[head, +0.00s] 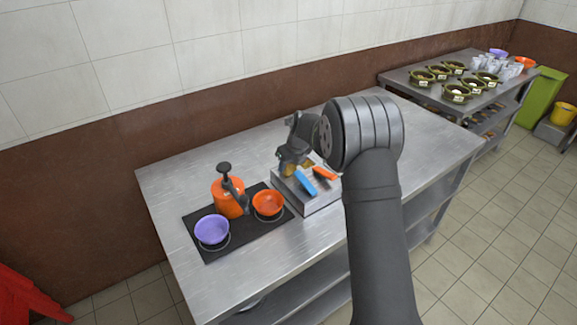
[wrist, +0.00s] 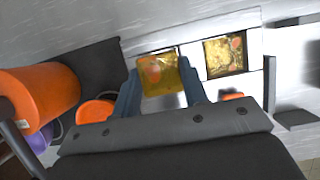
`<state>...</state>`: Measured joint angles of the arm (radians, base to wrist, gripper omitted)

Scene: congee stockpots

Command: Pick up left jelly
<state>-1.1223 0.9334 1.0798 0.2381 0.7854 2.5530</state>
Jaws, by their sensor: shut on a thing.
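My gripper (wrist: 160,70) is shut on the left jelly (wrist: 157,76), a translucent yellow block with an orange patch. The jelly sits between the two blue-grey fingers, slightly tilted, in front of a dark opening in the pale metal tray. A second, similar jelly (wrist: 226,56) lies in the square opening to the right. In the head view my gripper (head: 291,168) points down at the back left of the metal tray (head: 318,204). A bit of yellow shows at its fingertips there; my arm and gripper hide the rest.
A blue-handled tool (head: 305,182) and an orange-handled one (head: 324,173) lie on the tray. To the left, a black mat (head: 222,248) bears an orange pump pot (head: 228,200), an orange bowl (head: 268,203) and a purple bowl (head: 212,229). The steel table (head: 175,190) is clear at the back left.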

